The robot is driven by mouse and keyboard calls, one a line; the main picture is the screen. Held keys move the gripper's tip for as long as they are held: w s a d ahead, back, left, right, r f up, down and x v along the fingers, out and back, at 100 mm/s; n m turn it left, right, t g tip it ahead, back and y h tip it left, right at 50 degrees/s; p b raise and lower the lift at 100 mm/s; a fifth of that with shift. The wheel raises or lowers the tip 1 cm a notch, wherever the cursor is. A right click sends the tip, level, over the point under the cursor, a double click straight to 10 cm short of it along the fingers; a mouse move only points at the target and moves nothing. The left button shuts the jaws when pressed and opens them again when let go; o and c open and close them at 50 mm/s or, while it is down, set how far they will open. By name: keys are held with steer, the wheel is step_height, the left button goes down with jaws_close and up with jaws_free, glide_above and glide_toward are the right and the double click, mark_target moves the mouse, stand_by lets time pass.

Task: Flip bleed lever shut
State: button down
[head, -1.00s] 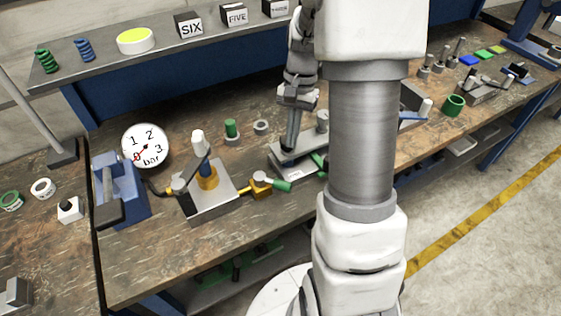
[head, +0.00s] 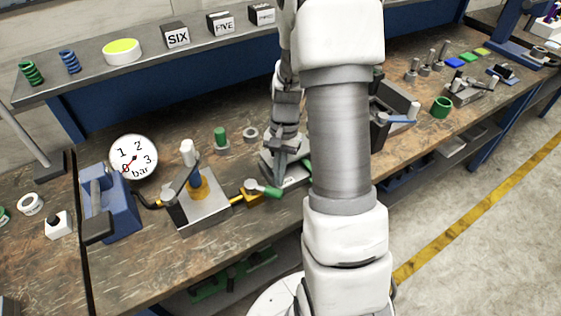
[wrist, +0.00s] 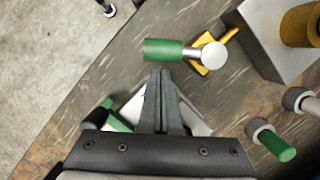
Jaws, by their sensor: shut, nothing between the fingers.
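The bleed lever (head: 266,190) has a green grip and a silver pivot on a yellow valve body (head: 252,197) at the front of the workbench. In the wrist view, the green grip (wrist: 163,49) points left from the round silver cap (wrist: 214,55); the yellow body (wrist: 203,68) shows beneath. My gripper (head: 278,180) is shut and empty, just behind and right of the lever in the head view. In the wrist view, its closed fingertips (wrist: 160,72) appear just below the green grip. I cannot tell whether they touch it.
A pump block (head: 203,204) with a white-topped handle stands left of the valve, beside a bar gauge (head: 133,157) with its red needle near 0. A green-topped peg (head: 221,138) and a ring (head: 250,134) stand behind. A grey plate lies under my gripper.

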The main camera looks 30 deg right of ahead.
steer(key=shift+s+a+f, duration=0.1)
steer(key=shift+f, duration=0.3)
